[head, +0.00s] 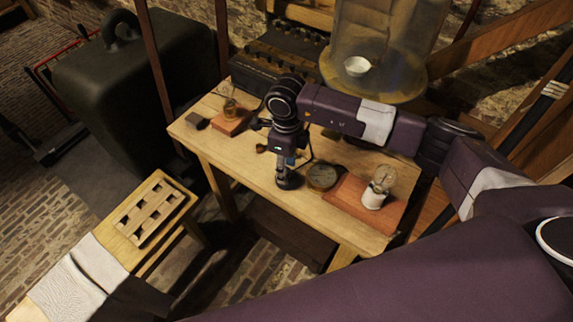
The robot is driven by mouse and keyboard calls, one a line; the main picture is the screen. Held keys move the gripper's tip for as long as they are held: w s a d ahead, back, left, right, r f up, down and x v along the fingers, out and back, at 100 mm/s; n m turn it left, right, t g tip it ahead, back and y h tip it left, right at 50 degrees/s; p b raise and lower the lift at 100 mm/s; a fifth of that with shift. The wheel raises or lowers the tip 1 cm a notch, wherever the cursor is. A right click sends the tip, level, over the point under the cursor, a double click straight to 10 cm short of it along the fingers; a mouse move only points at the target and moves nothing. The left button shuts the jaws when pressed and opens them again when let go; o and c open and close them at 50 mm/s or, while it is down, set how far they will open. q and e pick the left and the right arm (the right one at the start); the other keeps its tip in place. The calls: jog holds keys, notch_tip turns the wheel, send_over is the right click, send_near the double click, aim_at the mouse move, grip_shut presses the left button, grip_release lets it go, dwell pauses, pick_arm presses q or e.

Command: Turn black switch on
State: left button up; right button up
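My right arm reaches in from the right over the wooden table. My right gripper (288,177) points down at the middle of the table, close to its top. Its fingers are small and dark, so I cannot tell whether they are open or shut, or whether they touch anything. No switch can be made out clearly. A small dark block (197,122) lies at the table's left end, away from the gripper; I cannot tell whether it is the black switch. My wrist and gripper hide part of the table. My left gripper is not in view.
A round brass dial (322,176) lies just right of the gripper. Beyond it, a glass jar (377,190) stands on a reddish board (347,193). Another glass piece (229,105) stands at the left. A big glass dome (380,45) stands behind. The table's front edge (262,203) is bare.

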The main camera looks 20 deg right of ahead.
grip_shut()
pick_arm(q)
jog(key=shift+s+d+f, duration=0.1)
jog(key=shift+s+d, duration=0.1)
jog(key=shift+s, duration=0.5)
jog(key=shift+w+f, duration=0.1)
pick_arm(e)
jog(key=m+b, duration=0.1)
jog(key=m, duration=0.1)
jog(key=shift+w+m+b, duration=0.1)
jog(key=shift+m+b, duration=0.25)
jog(key=shift+m, duration=0.05)
jog(key=m+b, duration=0.2)
jog(key=m, duration=0.3)
jog(key=m+b, duration=0.1)
jog(key=m, duration=0.4)
jog(key=shift+m, duration=0.4)
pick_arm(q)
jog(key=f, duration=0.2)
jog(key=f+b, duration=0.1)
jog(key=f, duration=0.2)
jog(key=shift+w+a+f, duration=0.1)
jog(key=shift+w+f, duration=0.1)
pick_arm(e)
jog(key=m, duration=0.4)
jog(key=shift+r, duration=0.15)
jog(key=shift+m, duration=0.3)
